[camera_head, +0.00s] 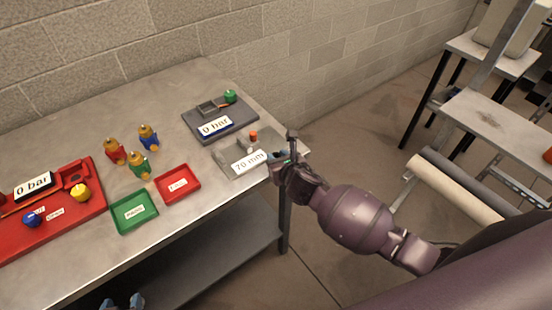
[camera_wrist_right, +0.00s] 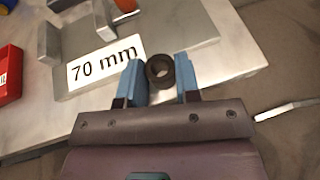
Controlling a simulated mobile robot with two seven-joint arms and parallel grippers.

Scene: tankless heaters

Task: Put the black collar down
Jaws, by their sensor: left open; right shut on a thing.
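The black collar (camera_wrist_right: 160,70) is a short dark ring with an open hole, seen between the blue fingertips of my right gripper (camera_wrist_right: 160,79) in the right wrist view. My right gripper (camera_head: 276,157) is shut on it at the right edge of the metal table (camera_head: 95,105), beside the grey 70 mm plate (camera_head: 226,163). The plate also shows in the wrist view (camera_wrist_right: 190,22). I cannot tell if the collar touches the table. My left gripper (camera_head: 122,302) is open and empty, low at the bottom edge.
A dark 0 bar block (camera_head: 238,132) stands behind the plate. Green (camera_head: 134,224) and red (camera_head: 177,195) trays lie to its left, with several brass-topped fittings behind them. A red 0 bar board (camera_head: 90,210) is far left. Bare table shows between these things.

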